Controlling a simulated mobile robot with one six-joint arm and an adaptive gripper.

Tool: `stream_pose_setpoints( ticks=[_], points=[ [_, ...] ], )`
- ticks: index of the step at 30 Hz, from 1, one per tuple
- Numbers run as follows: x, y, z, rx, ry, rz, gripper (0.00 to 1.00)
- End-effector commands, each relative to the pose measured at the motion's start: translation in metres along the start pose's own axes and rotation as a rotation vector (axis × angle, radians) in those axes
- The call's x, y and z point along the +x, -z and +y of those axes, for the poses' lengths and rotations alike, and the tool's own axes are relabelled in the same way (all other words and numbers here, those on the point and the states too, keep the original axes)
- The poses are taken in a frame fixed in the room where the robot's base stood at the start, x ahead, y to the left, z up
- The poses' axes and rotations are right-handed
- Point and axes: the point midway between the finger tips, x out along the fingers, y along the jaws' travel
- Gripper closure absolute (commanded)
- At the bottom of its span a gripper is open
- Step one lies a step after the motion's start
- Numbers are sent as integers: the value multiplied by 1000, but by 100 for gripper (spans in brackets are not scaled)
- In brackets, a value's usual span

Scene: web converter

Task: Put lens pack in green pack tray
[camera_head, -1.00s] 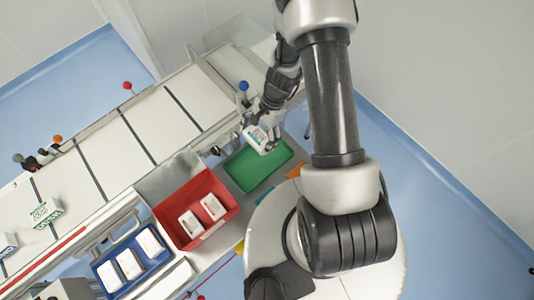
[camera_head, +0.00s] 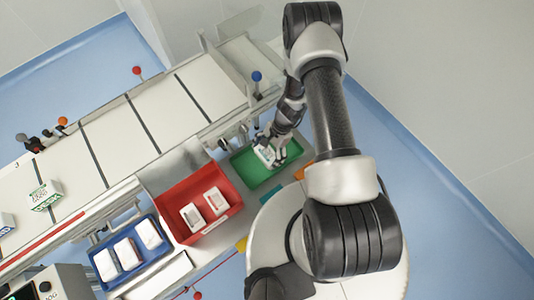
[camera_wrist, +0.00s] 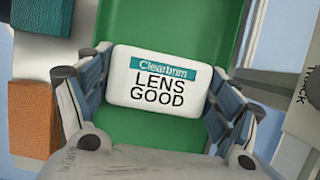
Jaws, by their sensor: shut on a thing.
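The lens pack (camera_wrist: 158,82) is a white box with a teal band and the words "Clearbrim LENS GOOD". My gripper (camera_head: 272,154) is shut on it, with a finger on each side of the box in the wrist view. The pack also shows in the head view (camera_head: 265,155), over the green pack tray (camera_head: 250,178). The tray's green floor surrounds the pack in the wrist view. I cannot tell whether the pack touches the tray floor.
A red tray (camera_head: 172,198) with two white packs stands left of the green tray. A blue tray (camera_head: 108,285) with several white packs is farther left. A conveyor (camera_head: 120,140) runs behind them, carrying a green-and-white box (camera_head: 45,195). An orange block (camera_wrist: 32,132) lies beside the green tray.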

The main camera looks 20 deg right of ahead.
Motion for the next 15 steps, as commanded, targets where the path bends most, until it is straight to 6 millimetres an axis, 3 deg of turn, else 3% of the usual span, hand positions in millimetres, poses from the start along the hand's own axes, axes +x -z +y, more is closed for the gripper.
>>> stream_pose_setpoints(
  ticks=[12,13,15],
  points=[
    [8,3,0,-1,1,0,44],
    [7,3,0,-1,0,0,16],
    [6,3,0,-1,0,0,11]
  ],
)
